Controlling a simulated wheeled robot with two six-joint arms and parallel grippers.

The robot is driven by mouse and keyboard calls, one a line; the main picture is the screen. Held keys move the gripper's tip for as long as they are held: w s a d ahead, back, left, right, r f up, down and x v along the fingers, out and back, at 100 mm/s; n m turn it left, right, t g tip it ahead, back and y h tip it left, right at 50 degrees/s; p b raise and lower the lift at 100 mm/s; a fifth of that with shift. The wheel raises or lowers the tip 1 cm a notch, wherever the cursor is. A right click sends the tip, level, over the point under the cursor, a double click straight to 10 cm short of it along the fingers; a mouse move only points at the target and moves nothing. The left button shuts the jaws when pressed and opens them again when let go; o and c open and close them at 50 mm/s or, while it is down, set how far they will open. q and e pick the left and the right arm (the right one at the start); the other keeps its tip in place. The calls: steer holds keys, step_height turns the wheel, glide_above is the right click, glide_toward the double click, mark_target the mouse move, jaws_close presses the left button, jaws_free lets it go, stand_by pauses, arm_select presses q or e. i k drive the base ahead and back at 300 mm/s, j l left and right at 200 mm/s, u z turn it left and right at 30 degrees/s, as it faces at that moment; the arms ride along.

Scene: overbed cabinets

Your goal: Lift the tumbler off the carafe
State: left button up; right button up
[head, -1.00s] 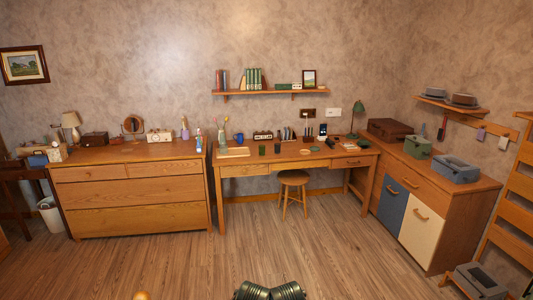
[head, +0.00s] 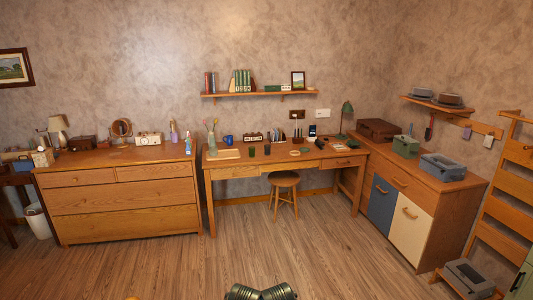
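I cannot make out a carafe with a tumbler on it for certain at this distance. A slim purple object (head: 174,133) and a blue-and-white bottle-like object (head: 188,144) stand upright at the right end of the wooden dresser (head: 125,200). Two small dark green cup-like things (head: 252,152) and a blue mug (head: 227,139) stand on the desk (head: 232,172).
A stool (head: 284,180) stands at the desk's front. A low cabinet (head: 430,190) with a brown case (head: 376,129) and grey-green boxes is on the right, beside a wooden ladder-like rack (head: 510,205). The floor (head: 180,270) ahead is clear.

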mark_target(212, 141)
steer(key=i+l, duration=0.1)
steer(key=i, duration=0.4)
steer(key=i+l, duration=0.15)
steer(key=i, duration=0.35)
steer(key=i+l, duration=0.1)
steer(key=i, duration=0.35)
steer(key=i+l, duration=0.15)
steer(key=i, duration=0.35)
steer(key=i+j+u, duration=0.1)
steer(key=i+u, duration=0.3)
steer(key=i, duration=0.35)
steer(key=i+l+u, duration=0.15)
steer(key=i+u, duration=0.2)
steer(key=i, duration=0.35)
steer(key=i+j+z, duration=0.25)
steer(key=i, duration=0.25)
steer(key=i+j+z, duration=0.2)
steer(key=i+j, duration=0.2)
steer(key=i+j+z, duration=0.65)
steer(key=j, duration=0.25)
steer(key=i+j+z, duration=0.2)
steer(key=j+z, duration=0.25)
steer(key=j, duration=0.25)
